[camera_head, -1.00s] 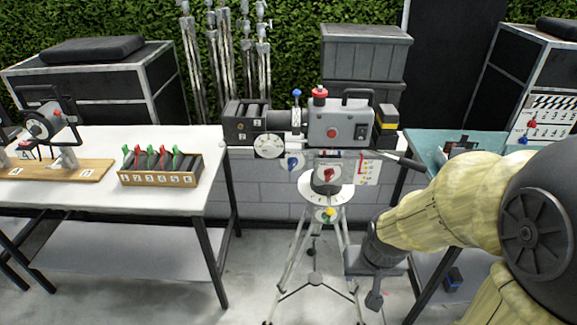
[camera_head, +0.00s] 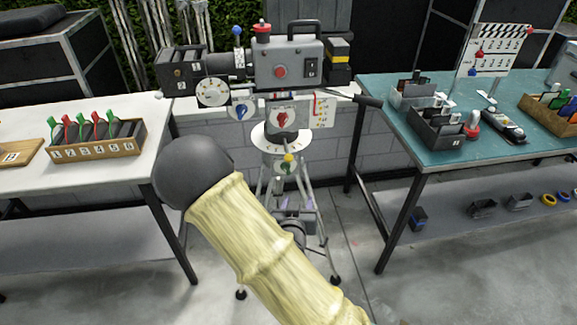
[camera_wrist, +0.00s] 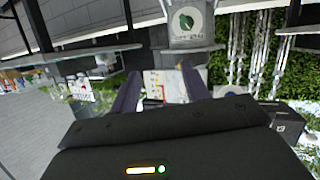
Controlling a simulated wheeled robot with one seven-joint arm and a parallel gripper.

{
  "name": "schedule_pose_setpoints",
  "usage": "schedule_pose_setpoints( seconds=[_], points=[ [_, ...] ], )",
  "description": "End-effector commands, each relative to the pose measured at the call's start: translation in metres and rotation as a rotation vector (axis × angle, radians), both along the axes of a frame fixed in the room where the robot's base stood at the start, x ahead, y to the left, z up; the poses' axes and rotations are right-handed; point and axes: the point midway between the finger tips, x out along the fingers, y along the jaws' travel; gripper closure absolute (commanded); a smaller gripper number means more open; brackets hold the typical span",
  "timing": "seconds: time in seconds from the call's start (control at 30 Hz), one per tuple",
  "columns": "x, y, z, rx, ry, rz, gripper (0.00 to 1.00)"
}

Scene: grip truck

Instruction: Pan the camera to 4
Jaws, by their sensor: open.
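The film camera (camera_head: 285,62) stands on a tripod (camera_head: 265,195) between two tables. A white numbered disc (camera_head: 268,139) lies under its head; its numbers are too small to read. A dark handle (camera_head: 366,100) sticks out to the right. A red knob (camera_head: 283,118) is on the head, with a blue knob (camera_head: 241,108) to its left and a yellow knob (camera_head: 289,158) below the disc. In the wrist view my gripper (camera_wrist: 160,82) is open, its two fingers apart with a white card-like surface beyond. I cannot tell whether it touches anything.
The white table (camera_head: 90,175) at left holds a wooden box of numbered items (camera_head: 97,150). The teal table (camera_head: 440,90) at right holds grey bins (camera_head: 436,128) and a clapperboard (camera_head: 497,47). My arm crosses the lower middle, hiding part of the tripod.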

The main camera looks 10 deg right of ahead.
Motion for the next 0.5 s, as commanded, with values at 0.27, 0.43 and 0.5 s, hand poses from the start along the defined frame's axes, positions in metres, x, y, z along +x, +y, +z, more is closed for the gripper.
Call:
schedule_pose_setpoints(
  seconds=[0.27, 0.43, 0.5],
  points=[
    [0.003, 0.03, 0.012, -0.152, -0.262, 0.129, 0.54],
    [0.003, 0.031, 0.015, -0.155, -0.273, 0.132, 0.54],
    [0.003, 0.031, 0.015, -0.154, -0.271, 0.132, 0.54]
  ],
)
